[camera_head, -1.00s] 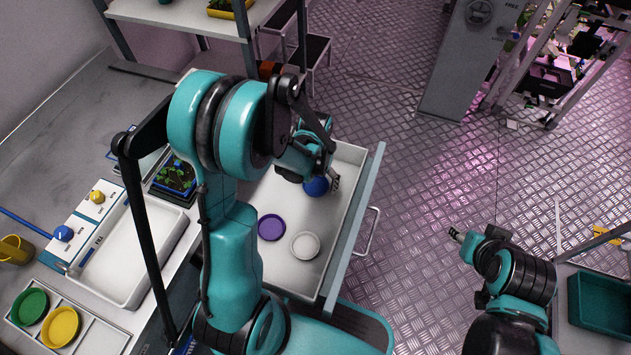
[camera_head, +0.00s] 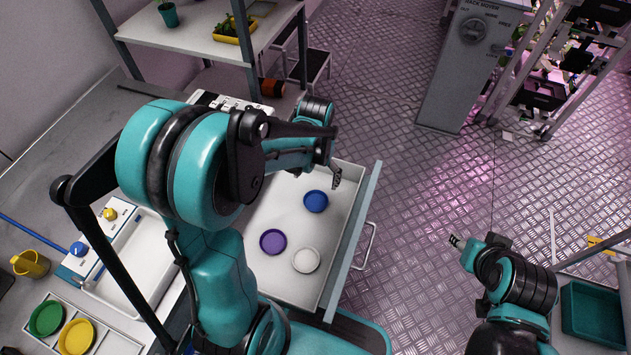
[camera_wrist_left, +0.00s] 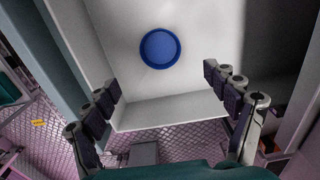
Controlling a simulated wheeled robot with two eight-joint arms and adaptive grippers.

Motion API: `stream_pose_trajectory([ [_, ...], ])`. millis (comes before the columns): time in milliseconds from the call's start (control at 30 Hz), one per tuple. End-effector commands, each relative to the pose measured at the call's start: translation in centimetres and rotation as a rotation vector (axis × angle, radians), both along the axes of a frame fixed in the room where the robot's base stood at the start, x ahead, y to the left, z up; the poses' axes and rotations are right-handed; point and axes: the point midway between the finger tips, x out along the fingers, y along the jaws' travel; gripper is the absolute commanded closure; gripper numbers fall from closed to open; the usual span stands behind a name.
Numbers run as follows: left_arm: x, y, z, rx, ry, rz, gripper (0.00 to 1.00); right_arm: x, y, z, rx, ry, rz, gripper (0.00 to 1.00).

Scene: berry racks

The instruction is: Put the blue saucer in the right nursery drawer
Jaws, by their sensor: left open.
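The blue saucer (camera_head: 316,201) lies flat on the floor of the open drawer (camera_head: 337,258), toward its far end. It also shows in the left wrist view (camera_wrist_left: 160,48), apart from the fingers. My left gripper (camera_head: 336,172) is above the far part of the drawer, close to the saucer, open and empty. In the left wrist view its spread fingers (camera_wrist_left: 168,100) frame the drawer wall below the saucer. My right gripper (camera_head: 456,241) is out over the floor, far from the drawer; its fingers are too small to judge.
A purple saucer (camera_head: 273,241) and a white saucer (camera_head: 306,260) lie in the same drawer. On the counter, a white rack (camera_head: 104,341) holds a green saucer (camera_head: 47,318) and a yellow saucer (camera_head: 76,337). A shelf (camera_head: 200,40) stands behind.

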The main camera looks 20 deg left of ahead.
Motion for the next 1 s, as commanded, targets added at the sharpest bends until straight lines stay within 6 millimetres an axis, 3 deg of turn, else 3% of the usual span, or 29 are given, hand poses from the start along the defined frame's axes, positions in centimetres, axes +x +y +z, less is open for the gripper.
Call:
stream_pose_trajectory([
  [233,-1.0,-0.5,3.1,0.005,-0.072,-0.007,0.14,0.0,0.0,0.2,0.000,0.000,0.000,0.59],
  [600,-5.6,-2.2,9.9,0.018,-0.361,-0.035,0.14,0.0,0.0,0.2,0.000,0.000,0.000,0.59],
  [800,-8.2,-2.9,11.7,0.020,-0.509,-0.048,0.14,0.0,0.0,0.2,0.000,0.000,0.000,0.59],
  [1000,-9.5,-3.3,12.3,0.019,-0.600,-0.056,0.14,0.0,0.0,0.2,0.000,0.000,0.000,0.59],
])
